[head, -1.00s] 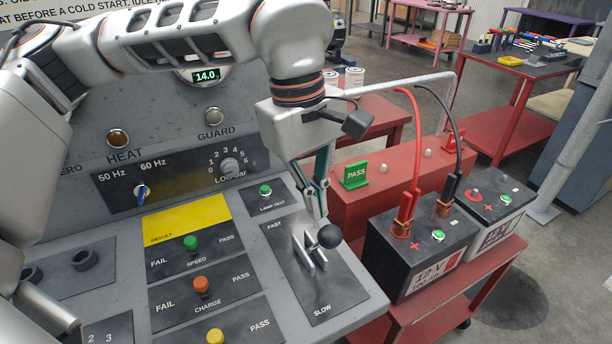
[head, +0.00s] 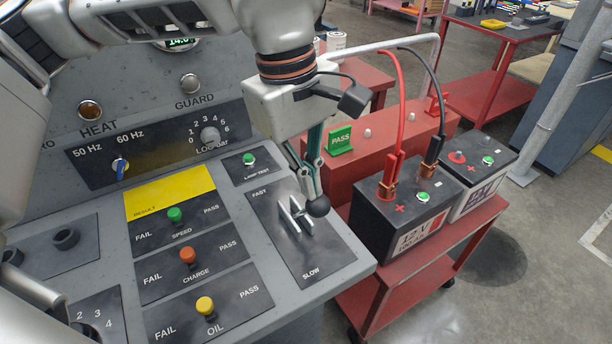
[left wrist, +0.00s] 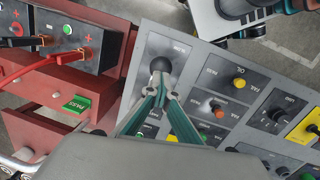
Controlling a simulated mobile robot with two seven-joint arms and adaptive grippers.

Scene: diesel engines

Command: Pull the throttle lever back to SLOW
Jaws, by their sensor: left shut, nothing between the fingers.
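The throttle lever has a dark round knob (head: 318,206) on a metal arm, standing from a black plate (head: 280,247) marked FAST at the far end and SLOW at the near end. My left gripper (head: 317,192) is shut with nothing between its fingers. Its teal fingers point down at the knob's far, FAST side; I cannot tell whether they touch it. In the left wrist view, the knob (left wrist: 160,65) is just beyond the closed fingertips (left wrist: 161,84). What looks like part of my right gripper shows at that view's top edge, its fingertips unclear.
Left of the lever plate are the green SPEED (head: 174,215), orange CHARGE (head: 188,255) and yellow OIL (head: 205,305) knobs. A lamp test button (head: 249,159) is beyond it. Right of the console, batteries (head: 400,220) with red and black cables stand on a red cart (head: 395,275).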

